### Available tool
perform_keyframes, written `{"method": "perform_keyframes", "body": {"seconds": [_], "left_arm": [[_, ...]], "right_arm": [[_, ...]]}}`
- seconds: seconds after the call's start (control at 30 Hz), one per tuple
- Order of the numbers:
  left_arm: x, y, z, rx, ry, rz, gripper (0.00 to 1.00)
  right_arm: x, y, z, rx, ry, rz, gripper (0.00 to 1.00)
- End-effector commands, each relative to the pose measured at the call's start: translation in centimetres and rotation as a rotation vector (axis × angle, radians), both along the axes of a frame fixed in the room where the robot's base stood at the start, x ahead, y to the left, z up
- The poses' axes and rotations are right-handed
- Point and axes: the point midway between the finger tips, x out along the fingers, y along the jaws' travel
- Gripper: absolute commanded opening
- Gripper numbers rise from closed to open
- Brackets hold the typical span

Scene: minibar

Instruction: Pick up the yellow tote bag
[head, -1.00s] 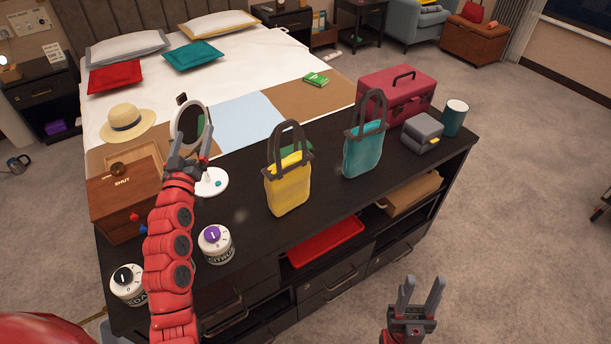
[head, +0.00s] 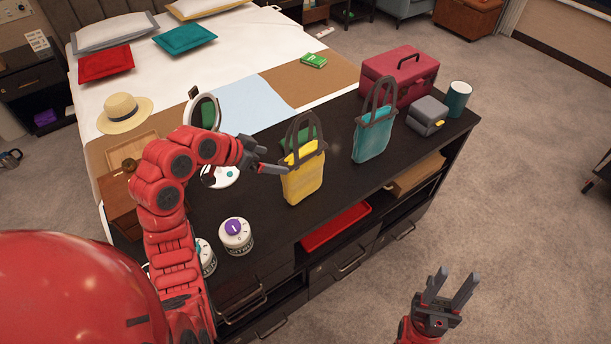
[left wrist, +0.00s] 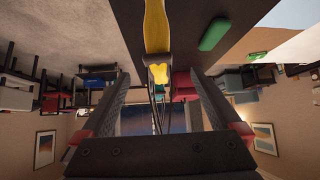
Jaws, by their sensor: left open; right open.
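The yellow tote bag (head: 304,182) stands upright on the dark cabinet top, its dark grey handles (head: 305,130) raised. In the left wrist view the yellow bag (left wrist: 155,30) appears upside down, with its handles between the open fingers (left wrist: 160,105). In the head view my left gripper (head: 275,163) is open at the bag's left side, near the base of the handles. I cannot tell whether it touches the bag. My right gripper (head: 449,291) is open and empty, low in front of the cabinet.
A teal tote bag (head: 373,138) stands to the right of the yellow one. A red case (head: 399,78), grey box (head: 427,115) and teal cup (head: 458,98) are farther right. A round mirror (head: 204,112) and white jars (head: 236,238) are on the left. A red tray (head: 335,228) sits on the shelf below.

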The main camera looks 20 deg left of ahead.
Motion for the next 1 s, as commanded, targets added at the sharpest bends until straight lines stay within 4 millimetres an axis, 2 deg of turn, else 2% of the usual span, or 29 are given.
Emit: {"method": "perform_keyframes", "body": {"seconds": [0.3,0.53,0.73,0.8,1.0], "left_arm": [[3.7,-2.5,-4.2,-0.004,0.005,-0.003,0.97],[4.7,-3.1,-5.4,-0.001,0.001,-0.001,0.97],[6.2,-4.7,-7.0,-0.002,0.001,-0.002,0.97],[6.7,-4.9,-7.8,-0.004,0.003,-0.001,0.97],[7.5,-5.2,-8.7,-0.002,-0.004,0.002,0.97]], "right_arm": [[0.0,0.0,1.8,0.000,0.000,0.000,0.44],[0.0,0.0,2.3,0.000,0.000,0.000,0.44],[0.0,0.0,4.3,0.000,0.000,0.000,0.44],[0.0,0.0,4.3,0.000,0.000,0.000,0.44],[0.0,0.0,4.5,0.000,0.000,0.000,0.44]]}}
